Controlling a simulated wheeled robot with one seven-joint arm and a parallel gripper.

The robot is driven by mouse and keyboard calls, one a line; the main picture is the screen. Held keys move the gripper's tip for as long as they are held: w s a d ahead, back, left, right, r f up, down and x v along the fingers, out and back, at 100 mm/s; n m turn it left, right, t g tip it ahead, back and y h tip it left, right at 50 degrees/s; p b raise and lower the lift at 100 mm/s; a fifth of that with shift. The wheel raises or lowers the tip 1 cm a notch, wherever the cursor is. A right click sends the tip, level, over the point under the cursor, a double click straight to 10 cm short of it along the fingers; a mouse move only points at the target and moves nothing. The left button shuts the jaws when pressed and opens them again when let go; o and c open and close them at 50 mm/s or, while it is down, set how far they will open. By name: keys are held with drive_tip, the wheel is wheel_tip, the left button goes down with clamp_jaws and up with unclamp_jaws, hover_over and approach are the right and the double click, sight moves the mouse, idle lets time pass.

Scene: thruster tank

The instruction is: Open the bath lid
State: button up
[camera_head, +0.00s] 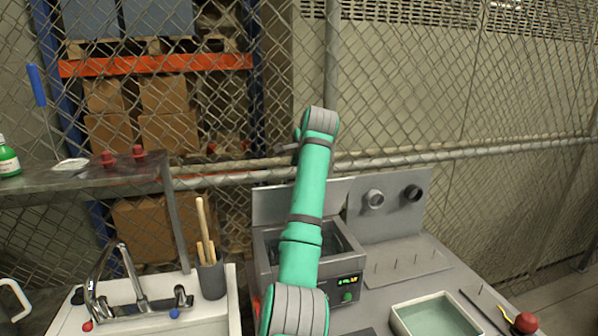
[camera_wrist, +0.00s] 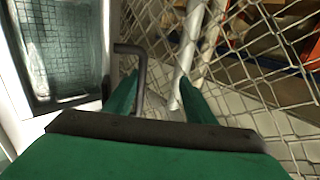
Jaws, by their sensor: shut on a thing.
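The bath (camera_head: 345,262) is a grey metal tank at the centre of the bench in the head view, partly hidden behind my arm. Its lid (camera_head: 270,203) stands raised at the tank's rear edge, and the tank's dark inside shows. In the wrist view, the bath's inside (camera_wrist: 65,45) with a mesh pattern shows at the upper left. My gripper (camera_wrist: 160,88) is shut on a dark bent bar handle (camera_wrist: 140,68), which shows between the green fingers, nearer the left one. The hold itself is only partly visible. In the head view the fingers are mostly hidden by my arm.
A chain-link fence (camera_head: 450,90) and its rail stand close behind the bath. A panel with two round ports (camera_head: 395,210) is to its right. A tray of pale liquid (camera_head: 437,318) is at the front right. A sink tap (camera_head: 125,270) and a tool cup (camera_head: 211,278) are left.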

drive_tip(key=o, duration=0.3)
wheel_tip(320, 180, up, 3)
drive_tip(key=shift+w+a+r, duration=0.15)
drive_tip(key=shift+r, duration=0.05)
drive_tip(key=o, duration=0.7)
drive_tip(key=shift+s+d+r, duration=0.1)
drive_tip(key=shift+s+r, duration=0.15)
drive_tip(key=shift+r, duration=0.3)
drive_tip(key=shift+s+d+r, duration=0.15)
drive_tip(key=shift+s+r, duration=0.05)
drive_tip(key=shift+r, duration=0.4)
drive_tip(key=shift+s+d+r, duration=0.1)
drive_tip(key=shift+s+r, duration=0.15)
drive_tip(key=shift+r, duration=0.3)
drive_tip(key=shift+s+r, duration=0.4)
drive_tip(key=shift+r, duration=0.2)
drive_tip(key=c, duration=1.4)
drive_tip(key=shift+s+d+r, duration=0.1)
drive_tip(key=shift+s+r, duration=0.25)
drive_tip(key=shift+r, duration=0.5)
drive_tip(key=shift+s+d+r, duration=0.1)
drive_tip(key=shift+s+r, duration=0.2)
drive_tip(key=shift+r, duration=0.55)
drive_tip(key=v, duration=1)
drive_tip(key=shift+s+r, duration=0.2)
drive_tip(key=shift+s, duration=0.15)
